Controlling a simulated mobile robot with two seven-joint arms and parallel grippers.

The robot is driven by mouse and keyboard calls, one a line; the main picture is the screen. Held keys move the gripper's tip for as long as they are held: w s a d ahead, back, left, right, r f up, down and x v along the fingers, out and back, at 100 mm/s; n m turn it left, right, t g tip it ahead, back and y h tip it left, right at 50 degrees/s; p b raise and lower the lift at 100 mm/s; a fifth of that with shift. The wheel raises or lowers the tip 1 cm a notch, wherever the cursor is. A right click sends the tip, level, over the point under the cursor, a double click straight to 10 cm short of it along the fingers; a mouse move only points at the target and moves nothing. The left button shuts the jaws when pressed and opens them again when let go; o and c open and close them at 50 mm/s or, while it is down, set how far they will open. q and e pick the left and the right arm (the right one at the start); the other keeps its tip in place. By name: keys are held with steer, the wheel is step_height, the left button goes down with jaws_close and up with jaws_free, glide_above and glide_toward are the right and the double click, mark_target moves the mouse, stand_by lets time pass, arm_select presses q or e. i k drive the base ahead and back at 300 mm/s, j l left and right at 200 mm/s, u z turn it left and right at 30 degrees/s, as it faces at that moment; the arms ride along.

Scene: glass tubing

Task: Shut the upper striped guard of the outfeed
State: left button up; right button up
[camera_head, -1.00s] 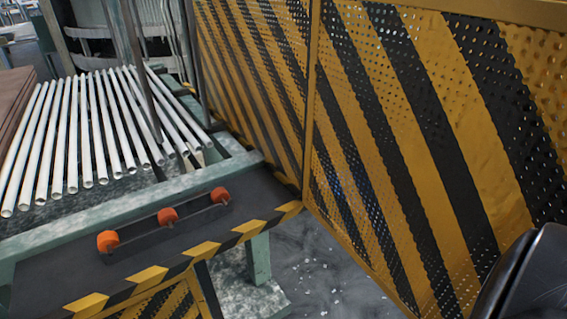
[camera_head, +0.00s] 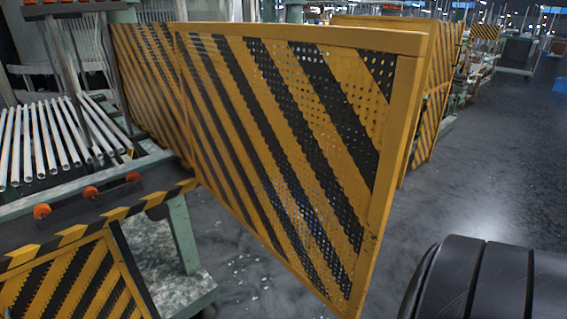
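The upper striped guard (camera_head: 275,130) is a perforated panel with yellow and black diagonal stripes in a yellow frame. It stands open, swung out from the outfeed toward the viewer, with its free edge at the right. Its hinged side meets another striped panel (camera_head: 148,85) at the back. The outfeed (camera_head: 100,207) is at the left, with several white glass tubes (camera_head: 45,140) lying on it. A lower striped guard (camera_head: 75,285) sits under its front edge. A black rounded arm part of mine shows at the lower right. Neither gripper is in view.
Several orange knobs (camera_head: 90,192) line the outfeed's front. A green leg (camera_head: 183,232) stands below its corner. More striped panels (camera_head: 435,95) stand behind the guard. The grey floor (camera_head: 480,190) at the right is open, with glass bits scattered under the guard.

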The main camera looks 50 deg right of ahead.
mark_target(247, 122)
steer(key=k+l, duration=0.15)
steer(key=l, duration=0.2)
steer(key=k+l+u, duration=0.1)
steer(key=l, duration=0.25)
steer(key=k+l, duration=0.2)
steer(key=l, duration=0.15)
steer(key=k+l+u, duration=0.1)
steer(key=l, duration=0.25)
steer(key=k+l, duration=0.2)
steer(key=l, duration=0.55)
steer(key=i+l+u, duration=0.1)
steer(key=l, duration=0.3)
